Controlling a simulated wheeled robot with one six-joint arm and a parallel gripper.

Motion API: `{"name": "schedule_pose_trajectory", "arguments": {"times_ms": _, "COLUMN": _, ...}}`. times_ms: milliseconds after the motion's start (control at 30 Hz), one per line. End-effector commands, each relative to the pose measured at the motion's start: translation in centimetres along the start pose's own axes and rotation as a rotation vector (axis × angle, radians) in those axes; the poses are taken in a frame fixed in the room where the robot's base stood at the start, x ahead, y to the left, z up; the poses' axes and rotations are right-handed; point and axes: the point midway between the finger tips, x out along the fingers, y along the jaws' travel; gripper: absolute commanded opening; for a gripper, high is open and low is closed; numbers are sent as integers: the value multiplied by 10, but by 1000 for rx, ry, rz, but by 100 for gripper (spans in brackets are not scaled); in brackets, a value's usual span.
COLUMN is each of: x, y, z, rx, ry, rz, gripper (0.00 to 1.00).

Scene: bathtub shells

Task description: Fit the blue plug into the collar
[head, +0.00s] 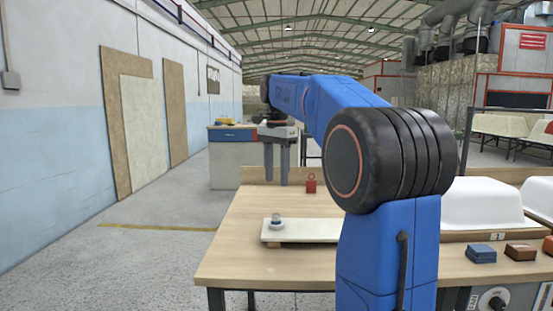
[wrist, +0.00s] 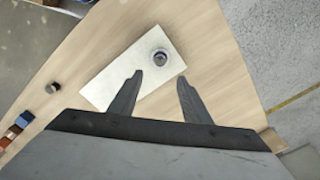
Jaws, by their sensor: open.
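A small round grey fitting (head: 277,222), which looks like the collar, sits near the left end of a pale board on the table. In the wrist view the fitting (wrist: 159,57) has a dark ring around a lighter middle; I cannot tell what is inside. A small dark cylinder (wrist: 53,88) stands off the board in the wrist view; I cannot tell whether it is the blue plug, and the head view does not clearly show it. My gripper (head: 277,182) is open and empty above the table. In the wrist view its fingertips (wrist: 160,77) point toward the board.
The pale board (head: 315,231) lies on the wooden table (head: 240,265). A red ringed block (head: 311,184) stands behind it. Blue (head: 481,252) and brown (head: 520,252) blocks and a white tub shell (head: 482,203) are at right. The table's left front is clear.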

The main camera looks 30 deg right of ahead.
Motion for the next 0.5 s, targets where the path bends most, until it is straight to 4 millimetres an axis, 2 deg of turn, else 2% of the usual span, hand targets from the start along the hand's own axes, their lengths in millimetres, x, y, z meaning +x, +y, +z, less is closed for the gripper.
{"name": "schedule_pose_trajectory", "arguments": {"times_ms": 100, "x": -21, "y": -1, "z": 0, "rx": 0, "ry": 1, "rz": -3, "gripper": 44}}
{"name": "schedule_pose_trajectory", "arguments": {"times_ms": 200, "x": -35, "y": -1, "z": 0, "rx": 0, "ry": 1, "rz": -2, "gripper": 44}}
{"name": "schedule_pose_trajectory", "arguments": {"times_ms": 500, "x": -51, "y": 0, "z": 0, "rx": 0, "ry": 0, "rz": 0, "gripper": 44}}
